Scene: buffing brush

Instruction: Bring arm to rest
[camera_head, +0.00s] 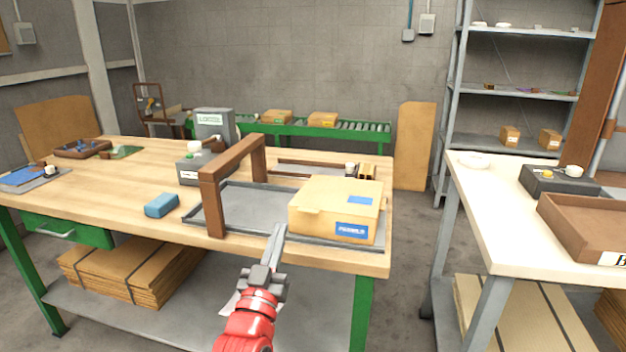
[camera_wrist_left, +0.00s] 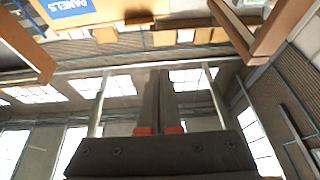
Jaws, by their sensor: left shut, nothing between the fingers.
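My left gripper (camera_head: 279,232) is shut and empty. It points up in front of the wooden workbench (camera_head: 125,192), near the bench's front edge. In the left wrist view its two dark fingers (camera_wrist_left: 160,75) lie together with nothing between them. A cardboard box (camera_head: 335,207) with blue labels sits behind and to the right of the gripper, on a grey tray with a brown wooden frame (camera_head: 212,205). The box also shows at the upper left of the left wrist view (camera_wrist_left: 85,12). My right gripper is not in view.
A blue block (camera_head: 162,205) lies on the bench left of the frame. A grey device (camera_head: 200,168) stands behind it. A pale table (camera_head: 488,215) with a brown tray (camera_head: 585,228) stands at the right. A floor gap separates the two tables. A green roller conveyor (camera_head: 345,132) is at the back.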

